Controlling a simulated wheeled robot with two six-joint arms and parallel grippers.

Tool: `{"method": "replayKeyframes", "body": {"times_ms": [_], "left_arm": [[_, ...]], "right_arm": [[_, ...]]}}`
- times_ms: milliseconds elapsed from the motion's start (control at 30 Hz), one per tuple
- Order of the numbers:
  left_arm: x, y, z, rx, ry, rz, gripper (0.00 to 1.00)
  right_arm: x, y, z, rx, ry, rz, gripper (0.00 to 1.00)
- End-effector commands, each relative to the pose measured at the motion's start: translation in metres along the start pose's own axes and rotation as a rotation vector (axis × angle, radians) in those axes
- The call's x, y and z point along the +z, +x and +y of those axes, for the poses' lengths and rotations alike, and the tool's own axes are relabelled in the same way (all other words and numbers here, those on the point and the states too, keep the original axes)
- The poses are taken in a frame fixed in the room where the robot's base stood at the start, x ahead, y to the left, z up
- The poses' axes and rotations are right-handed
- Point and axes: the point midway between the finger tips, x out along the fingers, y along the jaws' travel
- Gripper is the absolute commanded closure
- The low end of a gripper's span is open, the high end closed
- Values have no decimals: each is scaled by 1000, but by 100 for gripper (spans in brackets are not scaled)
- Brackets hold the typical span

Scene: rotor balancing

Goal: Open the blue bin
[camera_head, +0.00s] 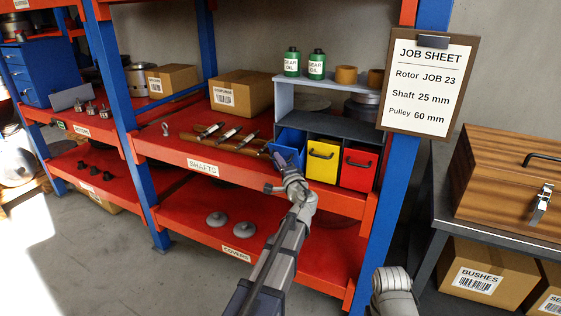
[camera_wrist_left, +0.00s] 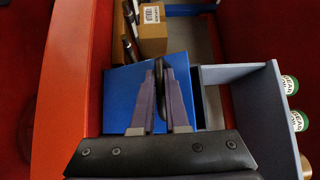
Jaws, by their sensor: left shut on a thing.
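The blue bin (camera_head: 291,137) sits at the left end of a row of three bins in a small grey rack on the red shelf. It also shows in the left wrist view (camera_wrist_left: 127,92). Its front stands out at a slant from the rack, partly hidden behind my left gripper (camera_head: 280,163). In the left wrist view, my left gripper (camera_wrist_left: 161,78) is shut on the bin's dark handle (camera_wrist_left: 158,72). How far the bin is open is hard to tell. Part of my right arm shows at the bottom of the head view, but its gripper is out of frame.
The yellow bin (camera_head: 323,160) and red bin (camera_head: 358,168) sit right beside the blue one. Shafts (camera_head: 222,136) lie on the shelf to the left. A blue upright (camera_head: 386,225) and the job sheet board (camera_head: 429,83) stand to the right. Covers (camera_head: 216,219) lie below.

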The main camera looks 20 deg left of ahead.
Motion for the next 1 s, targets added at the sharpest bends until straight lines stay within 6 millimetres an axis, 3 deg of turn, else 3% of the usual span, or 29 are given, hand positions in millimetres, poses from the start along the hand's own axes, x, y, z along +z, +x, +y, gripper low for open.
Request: {"method": "replayKeyframes", "body": {"times_ms": [500, 1000], "left_arm": [[14, -14, 20, 2, 1, 2, 100], [17, -18, 25, 2, 1, 2, 100]], "right_arm": [[-1, 21, -2, 0, 0, 0, 58], [-2, 26, -2, 0, 0, 0, 58]]}}
